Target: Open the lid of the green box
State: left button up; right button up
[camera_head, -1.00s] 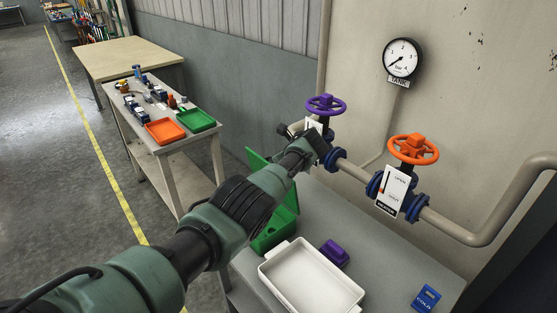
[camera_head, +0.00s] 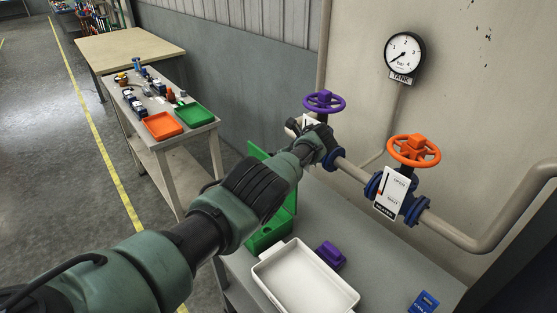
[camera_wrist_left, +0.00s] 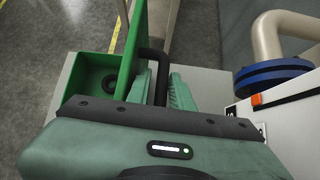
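The green box (camera_head: 268,238) stands on the grey table in the head view, partly hidden behind my left arm. Its green lid (camera_head: 257,152) is raised and stands steeply up. In the left wrist view the box's open inside (camera_wrist_left: 92,80) shows at the left, with the lid (camera_wrist_left: 137,42) edge-on beside it. A black handle (camera_wrist_left: 152,62) is on the lid's right side. My left gripper (camera_wrist_left: 160,88) is open, its green fingers apart with the handle between them; firm contact is not clear. My right gripper is not in view.
Pipes with a purple handwheel (camera_head: 324,102) and an orange handwheel (camera_head: 413,150) run behind the table. A second bench holds orange (camera_head: 162,125) and green (camera_head: 194,115) trays.

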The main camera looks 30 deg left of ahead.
pick_arm(q)
jog(key=shift+r, duration=0.2)
jog(key=shift+d+r+p, duration=0.1)
jog(key=shift+r+p, duration=0.1)
jog(key=shift+p, duration=0.25)
jog(key=p+v, duration=0.5)
jog(key=shift+d+r+p, duration=0.15)
jog(key=shift+d+p, duration=0.05)
jog(key=shift+p, duration=0.2)
jog(key=shift+v, duration=0.85)
jog(key=shift+d, duration=0.1)
jog(key=shift+s+d, duration=0.1)
